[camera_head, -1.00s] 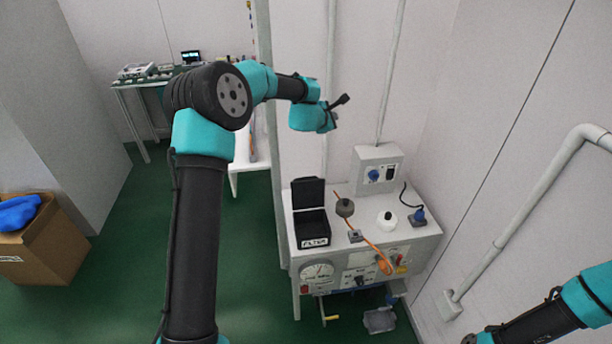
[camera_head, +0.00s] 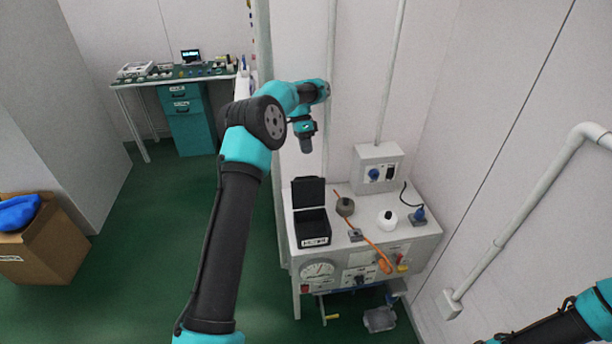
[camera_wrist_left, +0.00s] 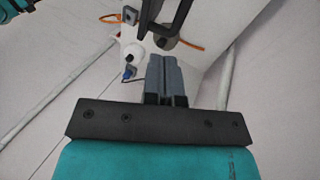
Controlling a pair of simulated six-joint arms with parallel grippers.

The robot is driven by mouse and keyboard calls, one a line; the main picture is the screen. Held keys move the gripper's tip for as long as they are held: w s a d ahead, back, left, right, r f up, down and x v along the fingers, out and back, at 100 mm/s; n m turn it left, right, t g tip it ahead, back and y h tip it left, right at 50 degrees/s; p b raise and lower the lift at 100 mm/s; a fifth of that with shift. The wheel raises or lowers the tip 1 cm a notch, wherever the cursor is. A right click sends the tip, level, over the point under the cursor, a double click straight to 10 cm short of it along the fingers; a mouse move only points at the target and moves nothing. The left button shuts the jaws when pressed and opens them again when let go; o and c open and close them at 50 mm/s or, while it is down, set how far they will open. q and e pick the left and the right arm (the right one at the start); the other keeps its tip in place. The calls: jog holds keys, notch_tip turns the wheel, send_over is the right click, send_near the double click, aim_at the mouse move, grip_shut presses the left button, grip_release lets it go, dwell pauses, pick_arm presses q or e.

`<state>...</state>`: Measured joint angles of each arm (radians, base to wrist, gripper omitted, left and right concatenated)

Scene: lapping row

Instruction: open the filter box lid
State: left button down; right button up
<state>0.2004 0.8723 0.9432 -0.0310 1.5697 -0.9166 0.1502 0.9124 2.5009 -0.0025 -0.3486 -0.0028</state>
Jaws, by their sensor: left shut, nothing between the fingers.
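The black filter box (camera_head: 313,228) stands on the left part of the white bench top in the head view. Its black lid (camera_head: 308,192) stands upright at the back edge, so the box is open and its dark inside shows. My left gripper (camera_head: 306,145) hangs in the air above and behind the box, pointing down and apart from the lid. In the left wrist view its fingers (camera_wrist_left: 166,78) are together with nothing between them. My right arm comes in at the lower right of the head view, but its gripper is not clearly visible.
A grey round weight (camera_head: 345,207), a white bottle (camera_head: 387,221) and an orange cord (camera_head: 372,246) lie right of the box. A switch box (camera_head: 378,168) stands at the back wall. A cardboard box (camera_head: 42,240) stands on the floor at far left.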

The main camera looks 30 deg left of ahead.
pick_arm(q)
jog(key=shift+s+a+r+m+g+y, duration=0.2)
jog(key=shift+s+a+m+g+y, duration=0.2)
jog(key=shift+s+a+m+g, duration=0.25)
jog(key=shift+w+f, duration=0.1)
send_near(307, 190)
jog(key=f, duration=0.2)
jog(key=s+f, duration=0.1)
jog(key=f, duration=0.2)
jog(key=shift+s+a+f, duration=0.1)
jog(key=shift+a, duration=0.05)
